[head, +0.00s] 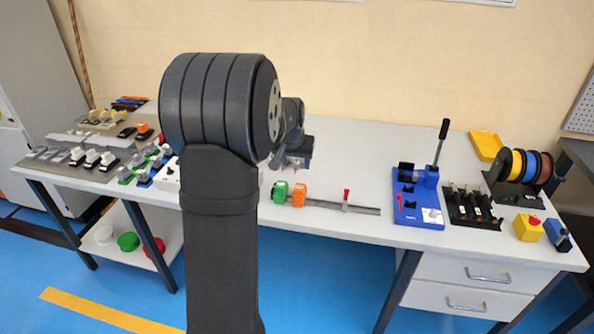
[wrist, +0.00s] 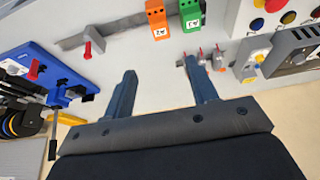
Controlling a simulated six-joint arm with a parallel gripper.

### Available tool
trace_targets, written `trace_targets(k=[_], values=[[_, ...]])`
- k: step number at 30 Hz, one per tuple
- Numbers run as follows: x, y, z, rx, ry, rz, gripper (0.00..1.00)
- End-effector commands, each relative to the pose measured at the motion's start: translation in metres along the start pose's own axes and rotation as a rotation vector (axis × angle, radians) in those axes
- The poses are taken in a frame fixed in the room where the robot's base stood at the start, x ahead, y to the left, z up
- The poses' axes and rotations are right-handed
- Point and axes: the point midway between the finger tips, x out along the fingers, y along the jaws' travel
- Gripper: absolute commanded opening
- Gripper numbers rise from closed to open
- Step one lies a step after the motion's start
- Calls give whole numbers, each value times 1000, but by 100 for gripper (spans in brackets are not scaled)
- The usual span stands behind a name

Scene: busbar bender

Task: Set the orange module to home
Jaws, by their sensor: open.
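An orange module (head: 299,195) sits on a grey rail (head: 362,209) on the table, close beside a green module (head: 281,191). My gripper (head: 298,158) is behind the modules in the head view, partly hidden by my arm. In the wrist view my gripper (wrist: 162,80) is open and empty, its two fingers apart from the modules.
A red-topped piece (head: 346,198) stands on the rail to the right. A blue bender with a black lever (head: 417,196) is further right. Several small red-tipped parts (wrist: 207,60) stand near my right finger in the wrist view, left of a panel with coloured buttons (wrist: 280,18).

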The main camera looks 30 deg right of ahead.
Motion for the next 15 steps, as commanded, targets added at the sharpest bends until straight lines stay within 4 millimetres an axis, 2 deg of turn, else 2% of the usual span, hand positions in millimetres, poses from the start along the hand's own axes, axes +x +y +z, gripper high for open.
trace_targets(k=[1, 6, 14, 15], values=[[-7, 0, 0, 0, 2, 0, 53], [-18, 0, 0, 0, 0, 0, 53], [-19, 0, 0, 0, -1, 0, 53], [-19, 0, 0, 0, -1, 0, 57]])
